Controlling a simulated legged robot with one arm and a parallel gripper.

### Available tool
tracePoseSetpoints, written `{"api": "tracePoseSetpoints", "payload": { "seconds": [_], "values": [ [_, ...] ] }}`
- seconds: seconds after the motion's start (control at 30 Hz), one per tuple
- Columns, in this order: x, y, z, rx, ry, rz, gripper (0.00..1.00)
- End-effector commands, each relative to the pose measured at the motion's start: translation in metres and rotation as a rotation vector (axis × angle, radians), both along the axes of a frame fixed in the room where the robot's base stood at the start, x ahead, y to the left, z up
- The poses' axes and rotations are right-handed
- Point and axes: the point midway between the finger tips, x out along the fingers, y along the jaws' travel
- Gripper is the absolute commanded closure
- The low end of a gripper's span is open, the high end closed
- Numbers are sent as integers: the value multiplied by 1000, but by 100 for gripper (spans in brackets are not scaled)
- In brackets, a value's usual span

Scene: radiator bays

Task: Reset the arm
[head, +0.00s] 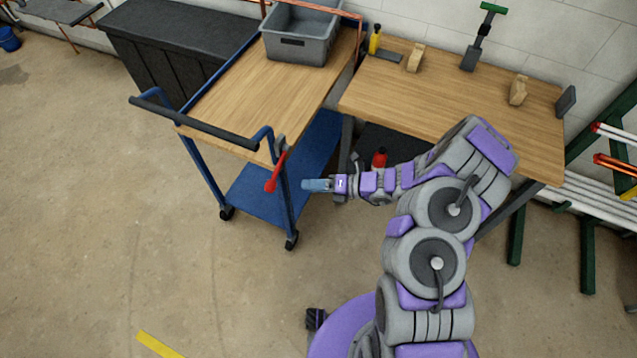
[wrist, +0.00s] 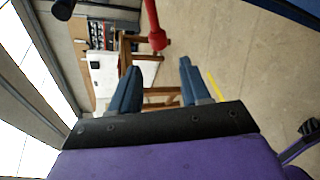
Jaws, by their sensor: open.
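My arm reaches out from my purple base toward the left in the head view. My gripper (head: 312,185) is at its end, beside the blue cart and apart from the red-handled lever (head: 276,172) on the cart's near corner post. In the wrist view my gripper (wrist: 160,85) shows two blue fingers spread apart with nothing between them. The red lever (wrist: 155,28) hangs beyond the fingertips there, and I see a gap between them.
The cart (head: 215,108) with a wooden top carries a grey bin (head: 298,35). A wooden workbench (head: 450,90) stands behind my arm, with tools on it. A red bottle (head: 379,158) is below the bench. Open concrete floor (head: 110,220) lies to the left.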

Motion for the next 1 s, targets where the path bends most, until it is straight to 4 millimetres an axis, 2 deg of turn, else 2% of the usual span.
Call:
{"api": "tracePoseSetpoints", "payload": {
  "seconds": [0.2,0.77,0.87,0.97,1.0],
  "values": [
    [-2,-11,3,0,1,0,54],
    [-2,-10,3,-1,-2,1,54],
    [-3,-7,12,-1,-34,26,54],
    [-7,2,35,1,-119,93,54],
    [-10,6,49,0,-170,132,54]
  ]
}}
